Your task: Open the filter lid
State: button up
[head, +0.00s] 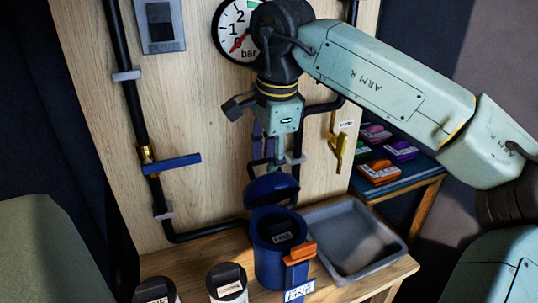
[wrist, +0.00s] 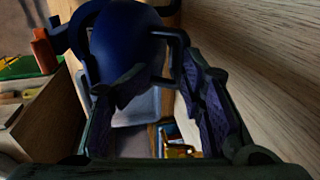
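The filter is a dark blue canister (head: 278,262) standing upright on the wooden bench. Its blue lid (head: 272,188) stands raised and tilted back at the rear of the rim, so the canister mouth shows, with a small labelled dark part inside. An orange piece (head: 302,251) sits at the canister's front right. My gripper (head: 272,168) points down just above and behind the lid. In the wrist view the rounded blue lid (wrist: 130,42) lies beyond my gripper (wrist: 160,85), whose fingers are apart with nothing held between them. Whether a finger touches the lid is unclear.
A grey tray (head: 352,240) sits right of the canister. Two dark-capped containers, one here (head: 228,283), stand front left. Behind are a wooden panel with black pipes, a blue lever (head: 172,165), a yellow lever (head: 338,150) and a gauge (head: 237,32). A shelf at right holds coloured items.

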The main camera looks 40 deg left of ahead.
jog(key=shift+s+d+f, duration=0.1)
jog(key=shift+f, duration=0.15)
